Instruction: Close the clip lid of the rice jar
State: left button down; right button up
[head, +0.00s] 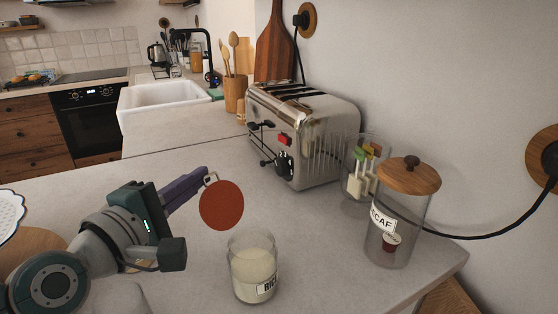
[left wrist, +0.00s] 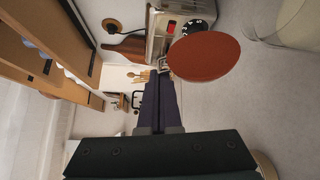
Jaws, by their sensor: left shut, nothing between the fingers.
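The rice jar (head: 254,270) is clear glass with a white filling and a RICE label, and stands upright on the counter. Its round red-brown lid (head: 221,205) is tilted up off the mouth, above and left of the rim, with a small metal clip at its upper edge. Whether a hinge joins lid and jar is unclear. My left gripper (head: 206,178) is shut and empty, its fingertips close by the clip; contact is unclear. In the left wrist view the fingertips (left wrist: 162,75) are beside the lid (left wrist: 204,57), and part of the jar (left wrist: 290,22) shows at upper right. My right gripper is not visible.
A wooden-lidded glass jar labelled DECAF (head: 399,220) and an open glass of packets (head: 361,172) stand to the right. A chrome toaster (head: 308,133) stands behind. A white plate (head: 8,212) and round wooden board (head: 28,245) are at left. The counter around the rice jar is clear.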

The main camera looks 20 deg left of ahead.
aim_at(212, 214)
pick_arm(q)
jog(key=shift+s+d+r+m+t, duration=0.15)
jog(key=shift+d+r+m+t, duration=0.05)
jog(key=shift+d+m, duration=0.35)
jog(key=shift+s+d+r+m+t, duration=0.2)
jog(key=shift+d+m, duration=0.2)
jog(key=shift+m, duration=0.25)
jog(key=shift+s+d+r+m+t+b, duration=0.1)
jog(key=shift+d+m+t+b, duration=0.1)
jog(key=shift+d+m, duration=0.2)
jog(key=shift+s+d+r+m+t+b, duration=0.1)
jog(key=shift+d+m+b, duration=0.15)
jog(key=shift+m, duration=0.25)
jog(key=s+d+f+m+t+h+b, duration=0.1)
jog(key=d+f+m+h+b, duration=0.1)
jog(key=m, duration=0.7)
jog(key=s+d+f+m+t+h+b, duration=0.1)
jog(key=s+d+f+m+h+b, duration=0.1)
jog(key=d+m+b, duration=0.5)
jog(key=shift+d+f+m+h, duration=0.3)
jog(key=shift+f+m+h, duration=0.4)
jog(key=shift+m+h, duration=0.75)
